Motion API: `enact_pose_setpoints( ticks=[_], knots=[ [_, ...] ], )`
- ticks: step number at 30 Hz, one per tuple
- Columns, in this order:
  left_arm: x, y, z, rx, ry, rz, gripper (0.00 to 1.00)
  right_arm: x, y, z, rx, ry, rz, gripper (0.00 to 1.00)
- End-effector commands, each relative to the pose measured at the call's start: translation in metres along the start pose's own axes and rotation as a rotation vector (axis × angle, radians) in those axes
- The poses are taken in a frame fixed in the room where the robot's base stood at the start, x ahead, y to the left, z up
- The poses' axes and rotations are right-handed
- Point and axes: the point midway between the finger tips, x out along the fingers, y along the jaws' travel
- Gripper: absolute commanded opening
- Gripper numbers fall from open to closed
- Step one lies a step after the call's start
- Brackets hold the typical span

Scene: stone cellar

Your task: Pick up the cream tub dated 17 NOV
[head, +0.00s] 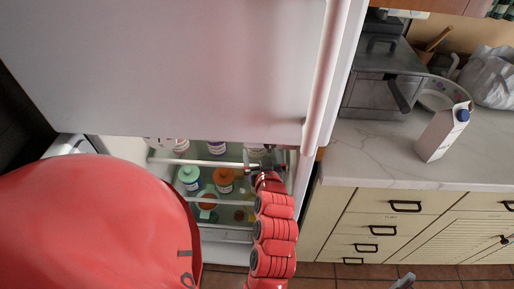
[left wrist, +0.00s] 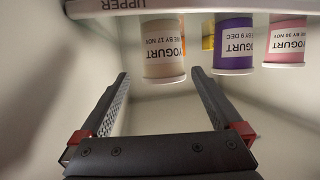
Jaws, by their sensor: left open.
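The cream tub (left wrist: 162,50), with a white label reading YOGURT and 17 NOV upside down, is under the UPPER shelf edge in the left wrist view. My left gripper (left wrist: 161,76) is open and empty, its two dark fingers spread on either side of the tub's near end; I cannot tell whether the tub is between the tips or beyond them. In the head view my left gripper (head: 262,166) is inside the fridge, at the right end of the shelves.
A purple tub (left wrist: 233,45) dated 9 DEC and a pink tub (left wrist: 284,42) dated 30 NOV stand right of the cream one. A yellow item (left wrist: 208,36) is behind. Lower shelf bottles (head: 190,174) are near my arm. The fridge door (head: 160,70) hangs above.

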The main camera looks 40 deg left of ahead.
Motion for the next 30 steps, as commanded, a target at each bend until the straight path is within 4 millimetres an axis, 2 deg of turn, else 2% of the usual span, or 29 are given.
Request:
enact_pose_setpoints(
  ticks=[1,9,17,24,30],
  knots=[
    [0.01,-0.003,-0.001,-0.006,0.001,-0.007,1.0,-0.003,0.0,0.0,0.0,0.0,0.0,1.0],
    [0.046,-0.002,-0.003,-0.001,-0.002,-0.004,1.0,0.008,0.0,-0.001,0.0,0.0,0.0,1.0],
    [0.061,-0.002,-0.006,-0.001,0.002,-0.002,1.0,0.012,0.001,-0.002,0.0,0.0,0.0,1.0],
    [0.094,-0.004,-0.011,-0.001,0.001,-0.003,1.0,0.022,0.001,-0.004,0.0,0.0,0.0,1.0],
    [0.107,-0.004,-0.009,-0.001,-0.001,0.0,1.0,0.024,0.001,-0.004,0.0,0.0,0.0,1.0]
  ],
)
